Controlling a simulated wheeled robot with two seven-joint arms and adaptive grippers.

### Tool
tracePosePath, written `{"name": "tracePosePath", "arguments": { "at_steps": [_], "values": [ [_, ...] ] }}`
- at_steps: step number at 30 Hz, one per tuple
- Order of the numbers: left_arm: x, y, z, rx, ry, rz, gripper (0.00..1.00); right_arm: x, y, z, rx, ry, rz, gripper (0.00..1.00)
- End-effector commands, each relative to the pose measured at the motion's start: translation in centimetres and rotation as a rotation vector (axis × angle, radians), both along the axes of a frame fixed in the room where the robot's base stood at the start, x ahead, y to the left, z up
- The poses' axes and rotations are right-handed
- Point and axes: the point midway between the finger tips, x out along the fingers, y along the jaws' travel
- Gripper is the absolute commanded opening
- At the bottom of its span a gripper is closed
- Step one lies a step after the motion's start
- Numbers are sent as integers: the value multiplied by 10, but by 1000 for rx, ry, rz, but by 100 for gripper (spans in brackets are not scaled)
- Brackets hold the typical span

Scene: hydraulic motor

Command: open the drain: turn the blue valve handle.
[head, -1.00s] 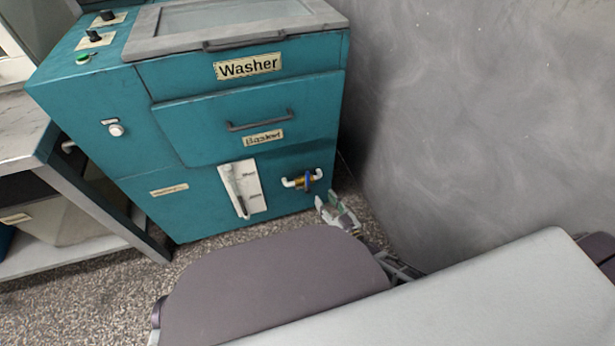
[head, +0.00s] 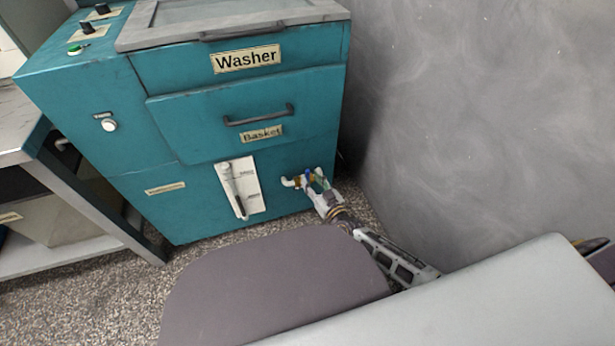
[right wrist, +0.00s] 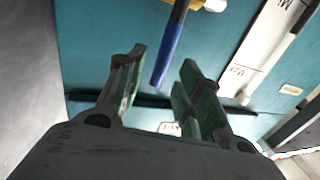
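The blue valve handle (head: 308,175) is on a brass valve with white pipe ends, low on the right of the teal washer's front (head: 300,152). In the right wrist view the handle (right wrist: 168,52) is a long blue lever that comes down from the top between my fingers. My right gripper (head: 315,184) is at the valve and partly covers it. The right wrist view shows its green-padded fingers (right wrist: 160,90) apart, one on each side of the lever, with gaps on both sides. My left gripper is not in view.
A white plate with a lever (head: 250,185) is left of the valve. The basket drawer with its dark handle (head: 258,116) is above. A grey wall (head: 470,110) stands close on the right. A metal table (head: 75,215) is at the left.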

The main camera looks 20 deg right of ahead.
Motion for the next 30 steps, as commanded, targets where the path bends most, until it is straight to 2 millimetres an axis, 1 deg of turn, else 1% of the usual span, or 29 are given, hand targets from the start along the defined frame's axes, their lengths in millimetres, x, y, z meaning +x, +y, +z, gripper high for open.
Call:
{"name": "tracePosePath", "arguments": {
  "at_steps": [3, 10, 15, 24, 26, 30],
  "values": [
    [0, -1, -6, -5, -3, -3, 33, 12, 3, -1, 1, -2, 0, 36],
    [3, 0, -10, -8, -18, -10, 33, 29, 7, 0, 1, -1, 0, 36],
    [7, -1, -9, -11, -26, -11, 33, 34, 8, 0, 0, 0, 0, 36],
    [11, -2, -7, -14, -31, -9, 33, 35, 8, 0, 0, 0, 0, 36],
    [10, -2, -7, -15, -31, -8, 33, 35, 8, 0, 0, 0, 0, 30],
    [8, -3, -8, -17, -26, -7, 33, 35, 8, 0, 0, 0, 0, 12]
  ]
}}
